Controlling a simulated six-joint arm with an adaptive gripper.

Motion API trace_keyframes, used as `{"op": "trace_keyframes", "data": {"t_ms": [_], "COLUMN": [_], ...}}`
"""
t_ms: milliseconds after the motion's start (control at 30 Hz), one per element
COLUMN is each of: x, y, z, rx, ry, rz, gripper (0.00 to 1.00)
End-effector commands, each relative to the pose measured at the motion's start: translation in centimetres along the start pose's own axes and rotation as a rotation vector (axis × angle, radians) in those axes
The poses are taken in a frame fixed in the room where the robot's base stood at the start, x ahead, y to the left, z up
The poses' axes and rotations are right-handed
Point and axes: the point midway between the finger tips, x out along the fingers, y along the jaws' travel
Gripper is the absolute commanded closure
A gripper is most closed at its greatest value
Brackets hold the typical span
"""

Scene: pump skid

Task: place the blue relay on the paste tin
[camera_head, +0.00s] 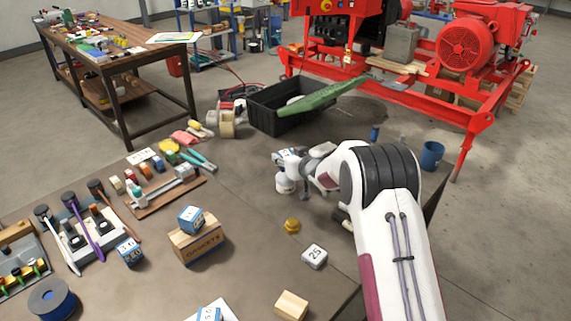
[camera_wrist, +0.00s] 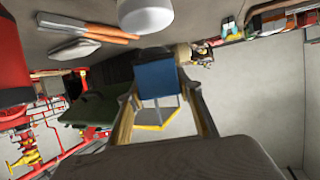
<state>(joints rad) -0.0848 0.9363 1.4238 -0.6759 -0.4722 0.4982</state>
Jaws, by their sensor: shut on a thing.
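In the wrist view my gripper (camera_wrist: 160,105) has its two fingers on either side of a blue block, the blue relay (camera_wrist: 157,76), and is shut on it. A pale, yellow-edged part (camera_wrist: 155,120) shows just below the blue face. In the head view my white arm reaches in from the lower right; its wrist is over the table's right side, and the held relay cannot be made out there. A round dark-blue tin-like thing (camera_head: 52,299), perhaps the paste tin, lies at the lower left, well apart from my arm.
A gaskets box (camera_head: 198,241) bears a blue-and-white cube (camera_head: 191,219). Another such cube (camera_head: 129,252) stands to its left. A black crate (camera_head: 268,118) stands behind.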

Motion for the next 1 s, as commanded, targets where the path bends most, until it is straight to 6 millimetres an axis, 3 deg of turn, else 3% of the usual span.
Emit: {"op": "trace_keyframes", "data": {"t_ms": [233, 767, 800, 867, 1000], "x": [1.0, 1.2, 1.2, 1.2, 1.2], "y": [0.0, 0.0, 0.0, 0.0, 0.0], "z": [2.4, 2.9, 3.0, 3.0, 3.0], "rx": [0.0, -0.001, -0.001, -0.001, -0.001], "ry": [-0.001, 0.0, -0.001, -0.001, -0.001], "rz": [0.0, 0.0, 0.0, 0.0, 0.0], "gripper": [0.9, 0.9, 0.63, 0.48, 0.48]}}
